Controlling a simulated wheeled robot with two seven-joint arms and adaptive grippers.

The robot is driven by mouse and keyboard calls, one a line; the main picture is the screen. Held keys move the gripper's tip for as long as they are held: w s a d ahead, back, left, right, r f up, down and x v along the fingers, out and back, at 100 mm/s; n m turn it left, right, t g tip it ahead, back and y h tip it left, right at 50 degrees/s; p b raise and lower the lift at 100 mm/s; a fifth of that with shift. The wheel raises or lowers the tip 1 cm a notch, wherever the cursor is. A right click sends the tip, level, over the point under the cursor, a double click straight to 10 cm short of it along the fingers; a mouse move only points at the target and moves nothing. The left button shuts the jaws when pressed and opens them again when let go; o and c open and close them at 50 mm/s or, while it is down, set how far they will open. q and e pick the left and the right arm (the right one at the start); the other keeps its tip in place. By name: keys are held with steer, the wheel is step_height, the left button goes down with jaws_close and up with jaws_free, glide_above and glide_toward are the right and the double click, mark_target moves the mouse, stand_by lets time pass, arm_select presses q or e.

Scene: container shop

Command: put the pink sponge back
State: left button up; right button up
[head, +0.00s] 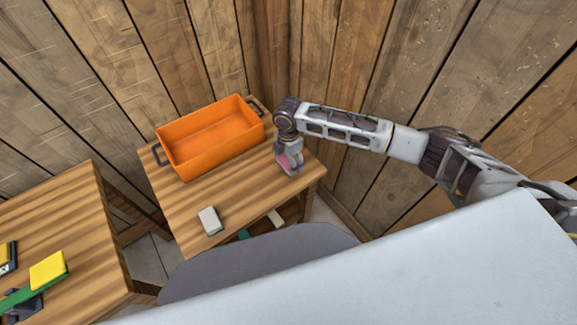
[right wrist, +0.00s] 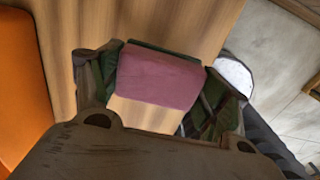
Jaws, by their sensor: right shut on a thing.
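The pink sponge (right wrist: 158,77) is between the two fingers of my right gripper (right wrist: 160,88) in the right wrist view. The fingers press on its left and right sides, and a dark green strip shows along its far edge. In the head view my right gripper (head: 289,164) is at the right end of the wooden table, with a bit of the pink sponge (head: 291,162) showing between its fingers. I cannot tell whether the sponge touches the tabletop. My left gripper is not in view.
An orange bin (head: 212,140) with dark handles stands on the wooden table (head: 180,213), left of my right gripper. A white-grey block (head: 210,221) lies near the front edge. Another table (head: 85,245) at left holds a yellow sponge (head: 47,270). Wooden walls close off the back.

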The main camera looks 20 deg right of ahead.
mark_target(289, 166)
steer(key=shift+f, duration=1.9)
steer(key=o, duration=0.9)
steer(key=shift+r, duration=0.15)
steer(key=shift+r, duration=5.9)
steer(key=shift+a, duration=0.1)
